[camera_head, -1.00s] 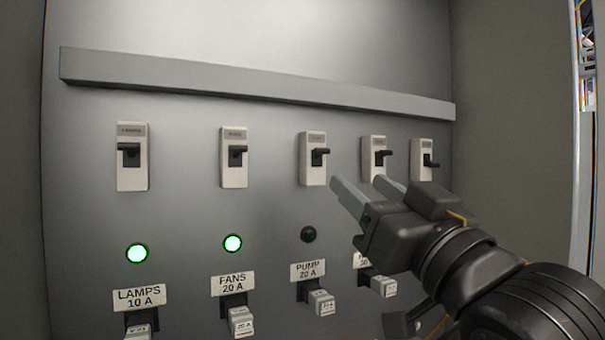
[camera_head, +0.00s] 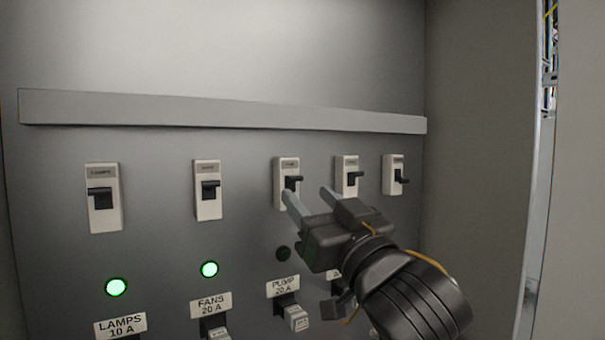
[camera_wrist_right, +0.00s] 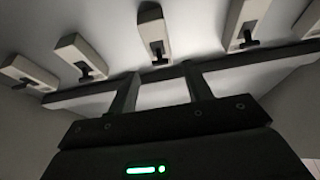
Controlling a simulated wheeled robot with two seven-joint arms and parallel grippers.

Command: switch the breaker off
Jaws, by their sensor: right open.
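Several white breakers with black levers stand in a row on the grey panel. They include the lamps breaker (camera_head: 103,215), the fans breaker (camera_head: 208,208), the pump breaker (camera_head: 280,170), a fourth breaker (camera_head: 346,165) and a fifth one (camera_head: 393,165). My right gripper (camera_head: 309,193) is open and empty; its left finger overlaps the lower edge of the pump breaker in the head view. In the wrist view the gripper's fingers (camera_wrist_right: 161,80) spread either side of the middle breaker (camera_wrist_right: 153,28). Contact cannot be told. My left gripper is not in view.
A grey rail (camera_head: 220,110) runs above the breakers. Green lamps glow above the LAMPS label (camera_head: 120,326) and the FANS label (camera_head: 211,305). The lamp (camera_head: 283,253) above the PUMP label (camera_head: 283,287) is dark. A side wall (camera_head: 480,150) closes the right.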

